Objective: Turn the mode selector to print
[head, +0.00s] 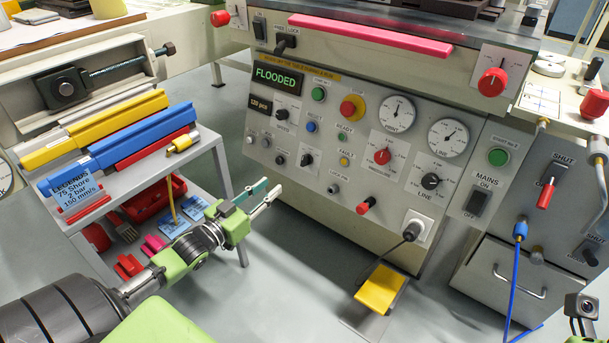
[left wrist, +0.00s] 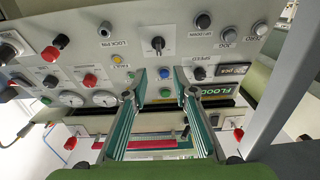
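The mode selector, a black pointer knob (head: 306,159) on a white plate, is low on the left of the grey control panel (head: 335,180). Its lettering is too small to read. The same knob (left wrist: 157,44) shows upside down in the left wrist view, beyond the fingertips. My left gripper (head: 268,190) is open and empty, below and left of the knob and apart from it. Its two teal-lined fingers (left wrist: 160,73) stand apart in the left wrist view. My right gripper's fingers are not in view.
A green-lit display (head: 277,78) reads FLOODED. Close to the selector are the speed knob (head: 281,114), a blue button (head: 312,127) and a yellow fault lamp (head: 344,162). A cart (head: 215,150) with coloured bars stands left of my gripper. A yellow foot pedal (head: 380,290) is below the panel.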

